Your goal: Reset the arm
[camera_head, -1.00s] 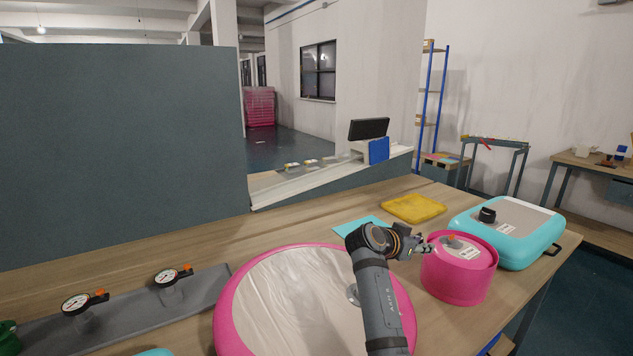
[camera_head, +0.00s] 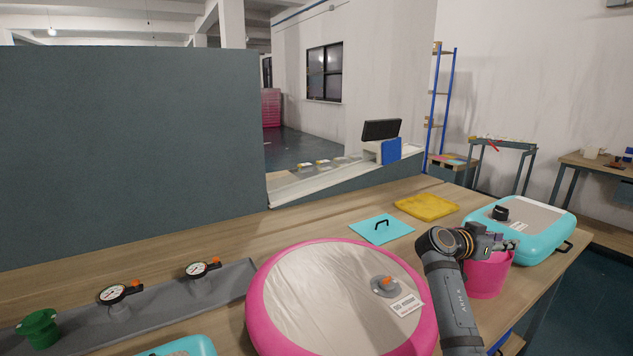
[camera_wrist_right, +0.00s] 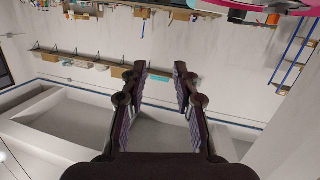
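My right arm comes up from the bottom right in the head view. Its gripper (camera_head: 503,243) is raised in front of the small pink cylinder (camera_head: 487,279) and hides its top. In the right wrist view the gripper (camera_wrist_right: 160,80) has its two fingers apart with nothing between them. It points out toward a far wall, and the picture looks upside down. My left gripper is not in view.
A large pink-rimmed disc (camera_head: 330,290) with an orange valve (camera_head: 386,283) lies on the table. Behind it are a teal panel with a handle (camera_head: 381,229), a yellow pad (camera_head: 427,206) and a teal inflatable (camera_head: 520,228). Gauges (camera_head: 198,271) stand on a grey tray (camera_head: 160,318) at left.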

